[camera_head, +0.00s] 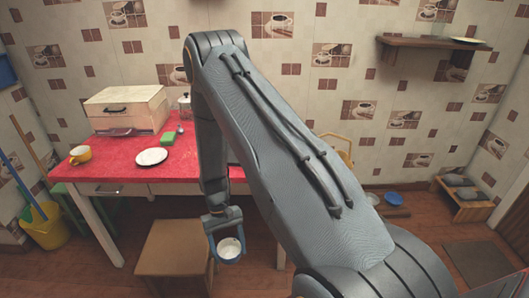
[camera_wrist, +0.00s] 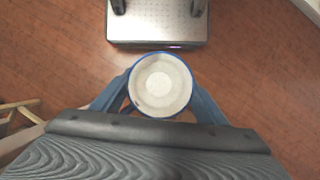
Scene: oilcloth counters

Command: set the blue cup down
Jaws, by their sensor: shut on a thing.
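The blue cup (camera_head: 230,251) has a blue rim and a pale, empty-looking inside. It hangs upright in my gripper (camera_head: 226,229), below the height of the red tabletop and just right of the wooden stool (camera_head: 172,246). In the wrist view the cup (camera_wrist: 161,84) is seen from above, with the blue-grey fingers of my gripper (camera_wrist: 162,100) on its left and right sides. My gripper is shut on it. The floor shows around the cup in the wrist view. The cup's lower body and base are hidden there.
The stool top looks bare. A yellow bucket (camera_head: 48,226) stands at left; a low rack (camera_head: 464,197) at right.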

